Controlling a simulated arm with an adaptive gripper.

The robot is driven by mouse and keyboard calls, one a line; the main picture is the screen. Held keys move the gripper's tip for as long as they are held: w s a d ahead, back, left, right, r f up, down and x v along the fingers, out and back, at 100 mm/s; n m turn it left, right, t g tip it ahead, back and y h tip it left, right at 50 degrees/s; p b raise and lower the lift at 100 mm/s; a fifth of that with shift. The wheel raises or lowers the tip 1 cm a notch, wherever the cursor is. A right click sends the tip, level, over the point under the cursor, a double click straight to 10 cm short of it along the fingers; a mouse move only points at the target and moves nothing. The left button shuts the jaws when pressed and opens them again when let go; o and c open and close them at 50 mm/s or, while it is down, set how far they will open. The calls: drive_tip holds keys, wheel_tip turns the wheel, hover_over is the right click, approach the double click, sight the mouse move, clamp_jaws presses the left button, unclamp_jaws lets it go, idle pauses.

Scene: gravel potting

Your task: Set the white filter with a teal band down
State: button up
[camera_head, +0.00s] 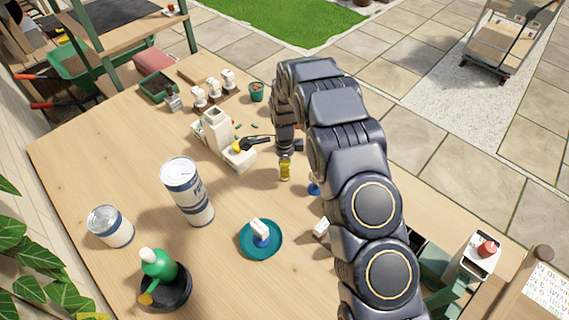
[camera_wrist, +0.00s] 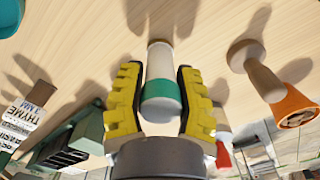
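The white filter with a teal band (camera_wrist: 161,93) is between the yellow fingers of my gripper (camera_wrist: 160,75) in the wrist view. The fingers are closed against its sides near the teal band. Its far, brownish-grey end is close to the wooden table; I cannot tell whether it touches. In the head view my gripper (camera_head: 285,172) points down over the middle of the table, and the filter is not distinguishable there.
A teal saucer (camera_head: 247,251) holds a white and blue piece. An orange-topped piece (camera_wrist: 292,104) stands right in the wrist view. Bare wood (camera_head: 120,160) lies left.

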drive_tip(key=shift+o, duration=0.8)
wheel_tip(320, 180, up, 12)
drive_tip(key=shift+f, duration=0.15)
drive_tip(key=shift+s+d+r, duration=0.15)
drive_tip(key=shift+s+r, duration=0.05)
drive_tip(key=shift+r, duration=0.4)
drive_tip(key=s+d+r+n, duration=0.3)
drive_tip(key=s+r+n, duration=0.25)
drive_tip(key=s, duration=0.25)
drive_tip(key=s+d+r+n, duration=0.3)
drive_tip(key=s+r+n, duration=0.1)
drive_tip(key=s+r, duration=0.4)
drive_tip(key=s+d+n+g, duration=0.1)
drive_tip(key=s+n, duration=0.7)
drive_tip(key=s, duration=1.1)
drive_tip(key=shift+s+d+r+g, duration=0.2)
drive_tip(key=shift+d+r+g, duration=0.1)
drive_tip(key=shift+d, duration=0.4)
